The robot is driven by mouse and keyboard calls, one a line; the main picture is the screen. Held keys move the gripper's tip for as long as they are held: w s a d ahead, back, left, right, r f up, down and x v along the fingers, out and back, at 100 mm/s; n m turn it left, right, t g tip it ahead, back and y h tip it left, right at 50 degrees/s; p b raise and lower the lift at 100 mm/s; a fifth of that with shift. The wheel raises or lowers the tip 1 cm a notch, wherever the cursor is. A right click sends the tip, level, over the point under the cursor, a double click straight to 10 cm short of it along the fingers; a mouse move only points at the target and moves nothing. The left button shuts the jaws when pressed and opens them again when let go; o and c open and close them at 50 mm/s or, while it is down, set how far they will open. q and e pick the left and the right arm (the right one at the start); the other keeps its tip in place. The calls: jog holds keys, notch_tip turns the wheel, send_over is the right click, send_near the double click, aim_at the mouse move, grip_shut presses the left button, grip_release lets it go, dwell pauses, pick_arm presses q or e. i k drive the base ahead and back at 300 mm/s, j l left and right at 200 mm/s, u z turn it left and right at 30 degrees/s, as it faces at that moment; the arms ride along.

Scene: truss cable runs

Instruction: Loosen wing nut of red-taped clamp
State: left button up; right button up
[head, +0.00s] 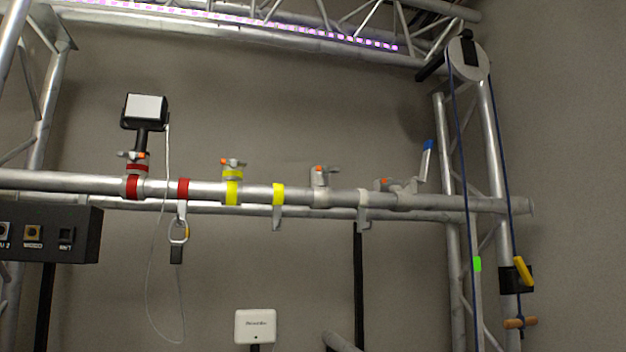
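The red-taped clamp (137,171) sits on the upper horizontal truss tube at the left, with red tape around it. A black fixture with a pale face (146,108) stands upright above this clamp. How tight the nut is cannot be told at this size. Neither of my grippers is in view.
A second red tape band (184,189) has a hanging ring clip (178,232) below it. A yellow-taped clamp (232,182) and bare clamps (321,185) follow to the right. A black panel box (50,232) is at left; blue ropes (462,150) hang at right.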

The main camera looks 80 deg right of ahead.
aim_at(134, 158)
jog(key=z, duration=2.55)
